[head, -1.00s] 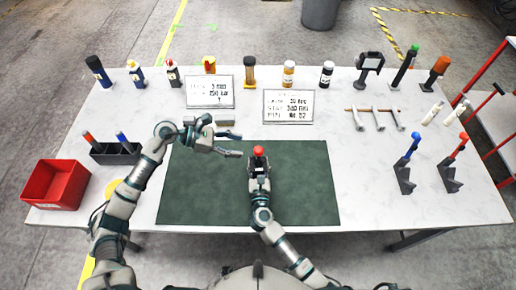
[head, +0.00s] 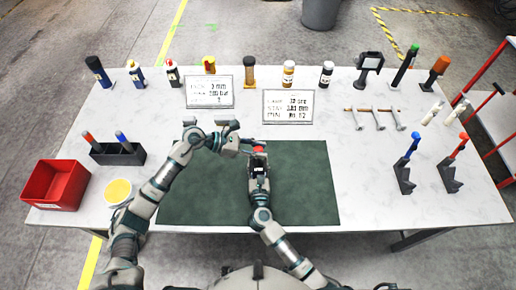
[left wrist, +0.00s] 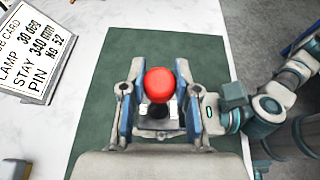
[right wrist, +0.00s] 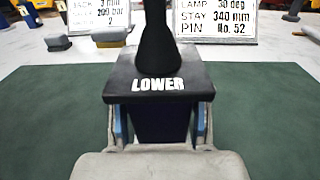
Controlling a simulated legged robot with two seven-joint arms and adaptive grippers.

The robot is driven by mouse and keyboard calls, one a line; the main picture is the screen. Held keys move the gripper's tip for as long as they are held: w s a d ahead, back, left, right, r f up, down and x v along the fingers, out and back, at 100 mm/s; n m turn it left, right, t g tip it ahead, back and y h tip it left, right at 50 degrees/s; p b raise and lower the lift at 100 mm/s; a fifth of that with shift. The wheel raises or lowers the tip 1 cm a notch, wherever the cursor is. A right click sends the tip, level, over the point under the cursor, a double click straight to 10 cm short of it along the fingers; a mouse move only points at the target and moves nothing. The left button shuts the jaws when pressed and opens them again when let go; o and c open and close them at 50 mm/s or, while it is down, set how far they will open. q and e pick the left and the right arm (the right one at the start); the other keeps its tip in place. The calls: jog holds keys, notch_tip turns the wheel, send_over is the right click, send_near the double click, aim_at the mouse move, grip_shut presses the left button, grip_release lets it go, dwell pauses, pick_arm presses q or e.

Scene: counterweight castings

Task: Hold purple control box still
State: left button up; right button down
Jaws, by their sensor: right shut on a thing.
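The control box (right wrist: 160,124) shows dark purple-blue in the right wrist view, under a black top plate marked LOWER. A black stick rises from it. My right gripper (head: 259,170) is shut on the box, one finger at each side, over the green mat (head: 205,195). A red knob (left wrist: 160,85) tops the stick in the left wrist view. My left gripper (head: 250,146) is around the knob, its fingers apart on both sides with gaps showing. In the head view the left gripper partly hides the knob (head: 259,149) and most of the box.
Two printed cards (head: 209,92) (head: 288,106) stand behind the mat. A red bin (head: 57,184), a yellow-topped round thing (head: 118,190) and a dark holder (head: 118,154) are at the left. Several tools stand at the right. The mat's right part is clear.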

pick_arm(q)
jog(key=shift+w+a+f+n+g, duration=0.15)
jog(key=shift+w+n+g, duration=0.75)
jog(key=shift+w, duration=0.45)
grip_shut()
jog(key=shift+w+f+n, duration=0.25)
jog(key=shift+w+n, duration=0.3)
jog(key=shift+n, duration=0.05)
pick_arm(e)
jog(key=shift+a, duration=0.1)
pick_arm(q)
jog(key=o, duration=1.1)
grip_release()
jog(key=shift+c, duration=0.2)
jog(key=v, duration=1.2)
jog(key=shift+w+f, duration=0.2)
jog(key=shift+w, duration=0.1)
